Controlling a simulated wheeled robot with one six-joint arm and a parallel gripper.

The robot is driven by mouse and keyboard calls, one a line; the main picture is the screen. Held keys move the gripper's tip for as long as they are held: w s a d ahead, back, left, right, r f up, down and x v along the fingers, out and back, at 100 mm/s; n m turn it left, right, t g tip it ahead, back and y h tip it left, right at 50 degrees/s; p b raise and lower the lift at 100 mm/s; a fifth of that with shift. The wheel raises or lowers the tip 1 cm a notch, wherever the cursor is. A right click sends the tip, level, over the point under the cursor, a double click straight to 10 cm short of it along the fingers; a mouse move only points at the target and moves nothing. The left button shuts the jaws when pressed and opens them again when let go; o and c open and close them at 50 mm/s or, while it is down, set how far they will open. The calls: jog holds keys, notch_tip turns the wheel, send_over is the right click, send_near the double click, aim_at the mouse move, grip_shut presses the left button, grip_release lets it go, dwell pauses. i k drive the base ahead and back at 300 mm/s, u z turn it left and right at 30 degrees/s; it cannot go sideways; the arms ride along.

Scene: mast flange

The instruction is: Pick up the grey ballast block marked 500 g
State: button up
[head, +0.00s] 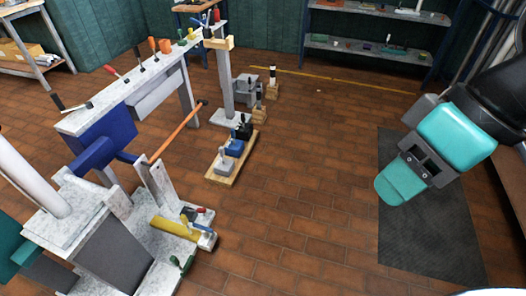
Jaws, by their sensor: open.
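A wooden board (246,151) lies on the brick floor near the middle of the head view. A small grey block (224,167) sits at its near end, with a blue block (234,148) and a dark block (243,131) behind it. The grey block may be the ballast block, but no 500 g marking is readable at this size. My gripper (402,183), with teal parts, is at the right over the dark mat, well apart from the board. It is open and I see nothing in it.
A long white bench (120,98) with tools stands at left. An orange rod (176,131) slants beside the board. A grey machine base (178,255) with a yellow part stands at lower left. Brick floor between the board and the dark mat (430,240) is clear. Shelves stand at the back.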

aim_at(224, 167)
jog(key=z, duration=0.4)
jog(key=i, duration=1.75)
jog(key=u, duration=0.35)
jog(key=i, duration=0.85)
jog(key=u, duration=1.25)
jog(key=i, duration=0.75)
jog(key=u, duration=0.65)
